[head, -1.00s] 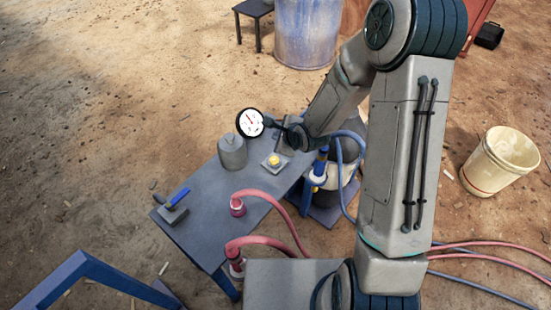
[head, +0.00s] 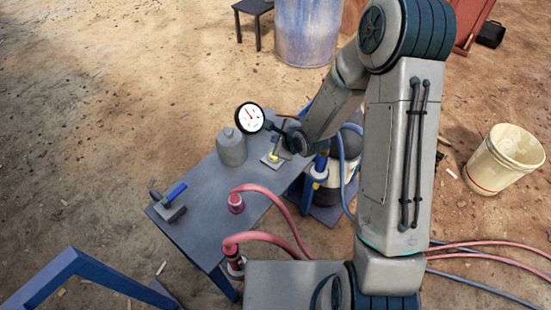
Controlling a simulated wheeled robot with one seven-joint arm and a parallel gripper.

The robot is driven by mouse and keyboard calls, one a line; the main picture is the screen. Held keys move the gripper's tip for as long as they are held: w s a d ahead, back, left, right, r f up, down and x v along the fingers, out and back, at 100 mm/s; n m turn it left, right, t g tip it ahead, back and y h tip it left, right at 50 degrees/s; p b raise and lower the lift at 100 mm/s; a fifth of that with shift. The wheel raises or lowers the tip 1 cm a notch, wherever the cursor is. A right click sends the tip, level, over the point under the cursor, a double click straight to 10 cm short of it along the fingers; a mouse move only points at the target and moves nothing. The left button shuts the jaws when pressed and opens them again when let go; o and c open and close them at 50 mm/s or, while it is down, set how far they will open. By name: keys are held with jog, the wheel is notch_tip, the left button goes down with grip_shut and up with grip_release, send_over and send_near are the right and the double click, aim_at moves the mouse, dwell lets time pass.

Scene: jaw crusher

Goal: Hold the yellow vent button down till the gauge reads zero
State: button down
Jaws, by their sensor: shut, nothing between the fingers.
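The yellow vent button (head: 273,157) sits on a small pale plate on the grey-blue bench (head: 207,184). My gripper (head: 279,151) is shut and empty, pointing down right at the button and covering part of it. I cannot tell whether it touches the button or whether the button is pressed in.
A grey cylinder (head: 231,148) stands left of the button. A block with a blue lever (head: 172,203) is at the bench's left end. Pink hoses (head: 268,196) rise from the bench's front side. A cream bucket (head: 503,160) stands on open dirt at right.

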jog(key=shift+f+b, duration=1.45)
jog(key=shift+f, duration=0.95)
jog(key=shift+f, duration=0.4)
jog(key=shift+f+b, duration=0.55)
jog(key=shift+b, duration=0.1)
dwell(1.9)
jog(key=shift+r, duration=0.1)
dwell(1.5)
jog(key=shift+r+p, duration=0.85)
jog(key=shift+r, duration=0.05)
jog(key=shift+r, duration=0.1)
